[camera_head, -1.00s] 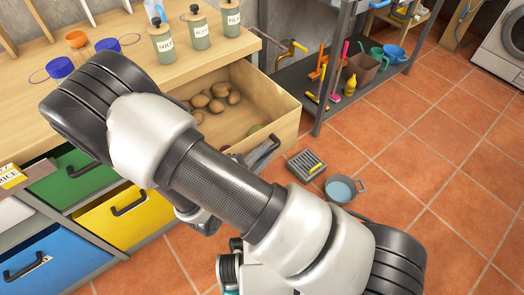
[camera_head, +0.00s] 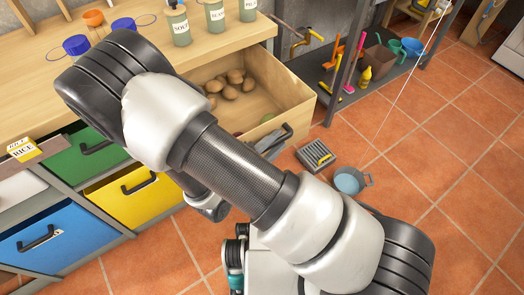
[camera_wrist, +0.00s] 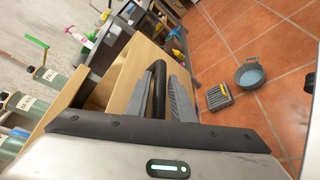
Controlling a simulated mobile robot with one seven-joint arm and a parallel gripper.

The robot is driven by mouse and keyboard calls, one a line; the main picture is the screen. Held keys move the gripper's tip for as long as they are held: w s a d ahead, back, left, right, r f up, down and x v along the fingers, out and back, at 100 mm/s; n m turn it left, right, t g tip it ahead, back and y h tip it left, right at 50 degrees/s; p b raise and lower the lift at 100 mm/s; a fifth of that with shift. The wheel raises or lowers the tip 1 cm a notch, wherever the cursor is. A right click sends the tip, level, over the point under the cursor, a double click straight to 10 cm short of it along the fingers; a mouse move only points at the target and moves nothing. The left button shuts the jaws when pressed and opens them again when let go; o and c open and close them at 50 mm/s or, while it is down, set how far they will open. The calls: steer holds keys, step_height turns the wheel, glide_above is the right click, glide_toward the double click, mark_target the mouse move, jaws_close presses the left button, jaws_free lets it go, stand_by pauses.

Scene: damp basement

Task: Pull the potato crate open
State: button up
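The potato crate is a light wooden drawer (camera_head: 287,97) under the bench top, standing well out. Several brown potatoes (camera_head: 229,83) lie inside it, with something green and reddish near its front. In the wrist view its wooden front (camera_wrist: 122,82) shows beside my fingers. My gripper (camera_wrist: 162,92) has one grey finger on each side of the crate's dark handle (camera_wrist: 159,82), close against it, and appears shut on it. In the head view my arm crosses the picture and hides part of the crate, and my gripper (camera_head: 277,140) is at the crate's front.
Green (camera_head: 92,146), yellow (camera_head: 135,193) and blue (camera_head: 50,240) drawers sit left of the crate. A grey slotted tray (camera_head: 315,155) and a blue-grey pan (camera_head: 351,181) lie on the tiles nearby. A metal shelf (camera_head: 345,60) stands at right; open floor lies in front.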

steer(key=p+v, duration=0.2)
steer(key=v, duration=1.5)
steer(key=d+r+m+g+y, duration=0.3)
steer(key=d+r+m+y, duration=0.2)
steer(key=d+r+m, duration=0.7)
steer(key=d+r+m+g+y, duration=0.45)
steer(key=d+r, duration=0.35)
steer(key=r, duration=0.8)
step_height(320, 180, up, 21)
steer(key=p, duration=2.1)
steer(key=shift+w+r+t, duration=0.2)
steer(key=shift+w+t, duration=0.1)
steer(key=shift+t, duration=0.05)
steer(key=shift+m, duration=0.25)
